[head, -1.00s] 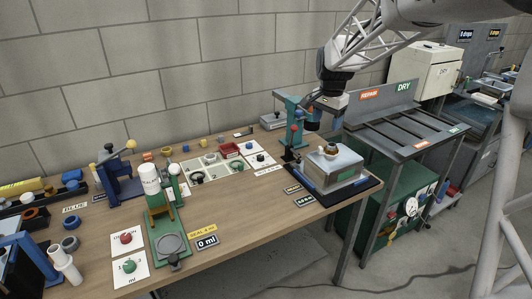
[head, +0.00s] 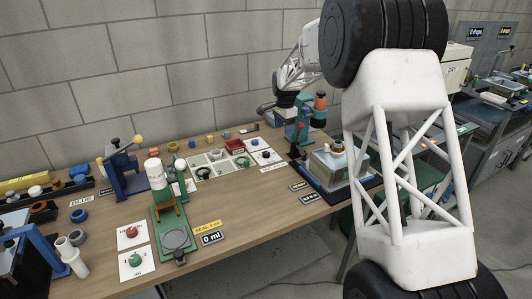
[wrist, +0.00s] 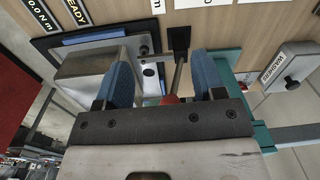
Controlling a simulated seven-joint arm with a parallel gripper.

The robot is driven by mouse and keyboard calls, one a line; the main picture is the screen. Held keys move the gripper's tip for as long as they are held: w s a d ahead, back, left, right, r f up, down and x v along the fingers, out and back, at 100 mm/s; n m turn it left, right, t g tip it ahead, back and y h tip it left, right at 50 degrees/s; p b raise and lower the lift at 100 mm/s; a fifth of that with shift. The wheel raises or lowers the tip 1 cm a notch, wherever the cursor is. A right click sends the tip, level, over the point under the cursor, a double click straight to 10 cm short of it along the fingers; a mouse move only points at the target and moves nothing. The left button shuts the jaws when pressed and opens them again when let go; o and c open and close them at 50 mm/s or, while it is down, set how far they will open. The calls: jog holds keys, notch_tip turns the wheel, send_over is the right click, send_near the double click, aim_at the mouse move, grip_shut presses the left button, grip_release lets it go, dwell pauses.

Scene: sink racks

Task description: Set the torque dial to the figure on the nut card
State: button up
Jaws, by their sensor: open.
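A grey metal box (head: 330,170) with a brass-coloured piece (head: 338,148) on top stands on a black base at the bench's right end. The same box (wrist: 85,72) shows at the left in the wrist view, beside a 0.0 N m plate (wrist: 38,14) and a READY plate (wrist: 76,12). My gripper (wrist: 163,85) is open, its blue fingers spread with nothing held between them. The left finger overlaps the box in the wrist view; contact cannot be told. I cannot clearly make out the torque dial, or any figure on a nut card.
A teal stand (head: 301,128) is close behind the box; its teal parts (wrist: 232,70) show right of my gripper. A WASHERS label (wrist: 272,69) lies farther right. A green dispenser (head: 175,240) and a blue press (head: 124,175) stand left.

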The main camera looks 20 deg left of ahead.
jog(key=m, duration=0.1)
send_over(266, 153)
notch_tip(266, 153, down, 8)
jog(key=shift+f, duration=0.15)
jog(key=shift+f, duration=0.1)
jog(key=shift+f, duration=3.8)
jog(key=c, duration=0.9)
